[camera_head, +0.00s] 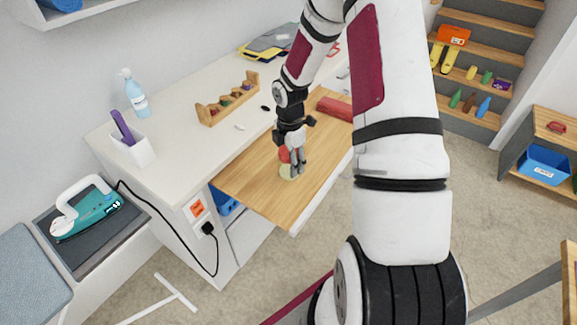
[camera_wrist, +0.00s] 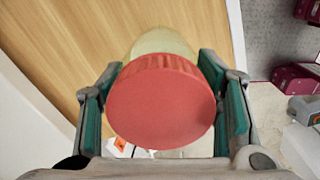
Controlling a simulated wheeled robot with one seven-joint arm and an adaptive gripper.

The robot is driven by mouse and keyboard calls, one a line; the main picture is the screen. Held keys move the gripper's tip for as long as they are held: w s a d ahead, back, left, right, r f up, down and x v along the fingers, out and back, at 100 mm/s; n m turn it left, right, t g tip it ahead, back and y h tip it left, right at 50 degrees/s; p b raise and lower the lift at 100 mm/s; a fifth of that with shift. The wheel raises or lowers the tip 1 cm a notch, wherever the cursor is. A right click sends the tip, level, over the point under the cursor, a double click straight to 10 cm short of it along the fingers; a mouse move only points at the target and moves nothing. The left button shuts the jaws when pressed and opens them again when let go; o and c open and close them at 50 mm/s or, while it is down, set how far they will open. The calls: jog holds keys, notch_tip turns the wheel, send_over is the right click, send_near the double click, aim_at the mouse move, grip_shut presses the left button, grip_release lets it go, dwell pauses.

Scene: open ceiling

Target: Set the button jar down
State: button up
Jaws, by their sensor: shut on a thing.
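The button jar has a red ribbed lid and a pale yellow-green body. In the wrist view the jar's red lid (camera_wrist: 160,102) fills the space between the two green-padded fingers, and the pale body shows behind it. In the head view the jar (camera_head: 287,172) is just under my gripper (camera_head: 292,160), over the wooden pull-out board (camera_head: 255,180) of the white desk. My gripper is shut on the jar from above. I cannot tell whether the jar's base touches the board.
A red case (camera_head: 335,107) lies at the board's far end. The white desktop (camera_head: 185,135) beside the board holds a wooden rack (camera_head: 228,100), a spray bottle (camera_head: 135,95) and a white holder (camera_head: 135,150). The board's front left part is clear.

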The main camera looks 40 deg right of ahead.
aim_at(288, 166)
jog(key=shift+w, duration=0.3)
jog(key=shift+w+f, duration=0.15)
jog(key=shift+f, duration=0.25)
jog(key=shift+d+f+p, duration=0.1)
jog(key=shift+f+p, duration=0.25)
jog(key=shift+f, duration=1.05)
jog(key=shift+f, duration=0.1)
jog(key=o, duration=1.3)
